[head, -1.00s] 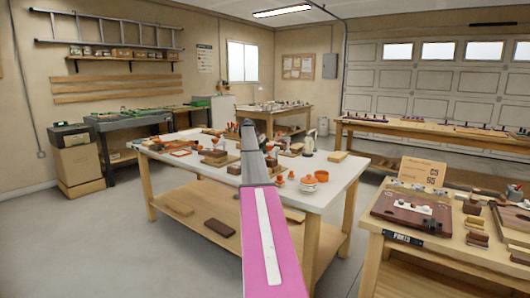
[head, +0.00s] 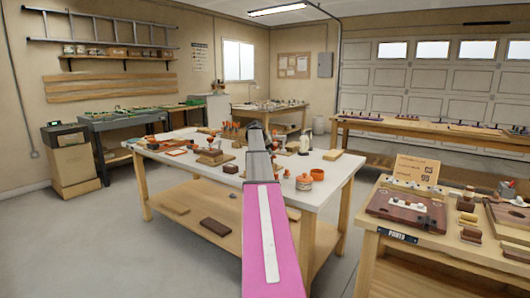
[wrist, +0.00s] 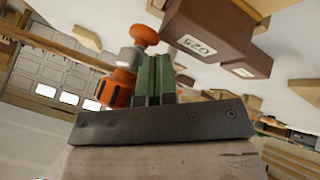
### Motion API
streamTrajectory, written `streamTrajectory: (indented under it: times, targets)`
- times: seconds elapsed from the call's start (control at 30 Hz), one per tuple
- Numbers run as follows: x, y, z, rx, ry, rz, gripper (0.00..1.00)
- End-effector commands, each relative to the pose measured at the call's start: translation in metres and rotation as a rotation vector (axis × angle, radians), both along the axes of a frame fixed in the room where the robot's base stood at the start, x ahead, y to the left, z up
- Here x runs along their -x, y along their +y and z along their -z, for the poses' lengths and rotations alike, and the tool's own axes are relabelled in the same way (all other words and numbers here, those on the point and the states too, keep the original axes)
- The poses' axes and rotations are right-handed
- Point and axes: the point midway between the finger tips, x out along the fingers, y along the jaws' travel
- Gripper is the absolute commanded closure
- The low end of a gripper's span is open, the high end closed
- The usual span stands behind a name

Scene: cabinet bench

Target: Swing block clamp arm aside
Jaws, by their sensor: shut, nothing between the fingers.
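My gripper (wrist: 155,65) shows in the wrist view as two dark green fingers, closed together above a dark grey plate, with nothing between them. An orange-and-grey piece with a round orange knob (wrist: 145,35) is close to the left of the fingers; I cannot tell whether they touch. A brown block with a white number label (wrist: 195,45) is at the upper right of the fingers. I cannot make out which piece is the block clamp arm. In the head view my pink and grey arm reaches over the white bench (head: 335,172) and hides the gripper.
Brown blocks (head: 215,157), orange-handled tools and an orange cup (head: 317,174) crowd the bench. A spray bottle (head: 305,141) stands toward its back. A wooden side table (head: 440,250) with a brown board (head: 405,210) is at right. Bare floor lies at left.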

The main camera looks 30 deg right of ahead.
Motion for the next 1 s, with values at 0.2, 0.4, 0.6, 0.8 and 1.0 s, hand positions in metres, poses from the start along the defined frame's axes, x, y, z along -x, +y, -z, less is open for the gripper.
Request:
streamTrajectory:
  times: [0.2,0.4,0.6,0.8,1.0]
  targets:
    - [0.014,-0.012,0.0,0.0,-0.002,-0.203,1.0]
    - [0.021,-0.025,0.0,0.0,-0.002,-0.391,1.0]
    - [0.026,-0.038,0.0,-0.001,-0.002,-0.571,1.0]
    - [0.027,-0.049,0.0,-0.001,-0.002,-0.719,1.0]
    - [0.027,-0.056,0.0,0.0,0.0,-0.764,1.0]
